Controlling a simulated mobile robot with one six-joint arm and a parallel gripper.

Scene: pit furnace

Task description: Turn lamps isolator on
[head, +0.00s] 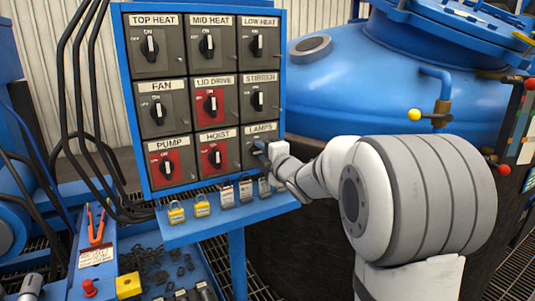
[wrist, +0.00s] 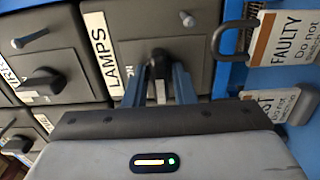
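The lamps isolator (head: 254,154) is the grey switch at the bottom right of the blue-framed panel. In the wrist view its grey box (wrist: 200,45) carries the LAMPS label (wrist: 109,54), and its dark rotary knob (wrist: 172,56) shows between my fingers. My gripper (head: 262,148) is at this switch in the head view. In the wrist view the two blue fingers of my gripper (wrist: 160,78) stand apart, one on each side of the knob handle. I cannot tell whether they touch it. The knob's setting is hidden by my gripper.
The hoist isolator (head: 215,156) is left of the lamps one, the stirrer isolator (head: 258,98) above. Padlocks and tags (head: 226,194) hang on the ledge below; a FAULTY tag (wrist: 287,40) is close to my gripper. A blue furnace vessel (head: 370,80) stands right behind.

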